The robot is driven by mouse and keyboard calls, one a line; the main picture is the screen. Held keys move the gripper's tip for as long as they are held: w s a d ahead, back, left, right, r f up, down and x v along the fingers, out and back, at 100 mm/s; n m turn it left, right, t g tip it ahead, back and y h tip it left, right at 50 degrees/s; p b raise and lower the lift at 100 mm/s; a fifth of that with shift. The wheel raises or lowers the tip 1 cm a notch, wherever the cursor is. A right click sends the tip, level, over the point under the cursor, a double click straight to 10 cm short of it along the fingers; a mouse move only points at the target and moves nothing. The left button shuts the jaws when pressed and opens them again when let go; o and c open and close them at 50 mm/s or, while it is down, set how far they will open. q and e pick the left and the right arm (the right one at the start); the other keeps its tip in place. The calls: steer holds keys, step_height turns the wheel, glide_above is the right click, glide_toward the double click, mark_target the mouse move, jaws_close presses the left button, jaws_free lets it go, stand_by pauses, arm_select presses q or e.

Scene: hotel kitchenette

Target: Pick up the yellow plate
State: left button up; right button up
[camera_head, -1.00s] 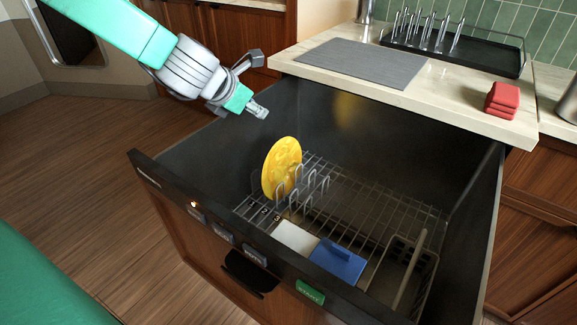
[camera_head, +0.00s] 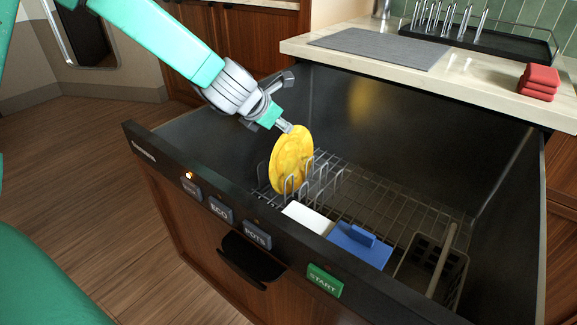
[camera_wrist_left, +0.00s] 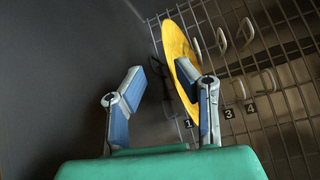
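The yellow plate (camera_head: 292,160) stands upright on edge in the wire rack (camera_head: 375,208) inside the open dishwasher drawer. My left gripper (camera_head: 286,127) comes down from the upper left, with its tips by the plate's top rim. In the left wrist view, the fingers (camera_wrist_left: 158,84) are apart and nothing is held between them. The plate (camera_wrist_left: 177,48) shows beyond the right finger, which partly covers it; I cannot tell whether they touch. Number tags 1, 3 and 4 show beside the rack slots. My right gripper is not in view.
The drawer's front panel (camera_head: 150,158) and dark walls surround the rack. A white block (camera_head: 307,218), a blue-lidded box (camera_head: 358,246) and a cutlery basket (camera_head: 432,268) sit inside. The counter behind holds a grey mat (camera_head: 380,46), a drying rack (camera_head: 480,36) and red cloths (camera_head: 538,82).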

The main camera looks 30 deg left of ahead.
mark_target(293, 135)
arm_select(q)
steer(key=shift+w+d+f, duration=0.25)
steer(key=shift+w+f, duration=0.2)
steer(key=shift+w, duration=0.05)
steer(key=shift+w+d+f+b, duration=0.1)
steer(key=shift+w+f+b, duration=0.05)
steer(key=shift+f+b, duration=0.15)
steer(key=b+x, duration=0.1)
steer(key=x, duration=0.1)
steer(key=b+x, duration=0.1)
steer(key=shift+d+f, duration=0.1)
steer(key=shift+f, duration=0.4)
steer(key=shift+w+f, duration=0.25)
steer(key=shift+w, duration=0.15)
steer(key=shift+r, duration=0.1)
jaws_close()
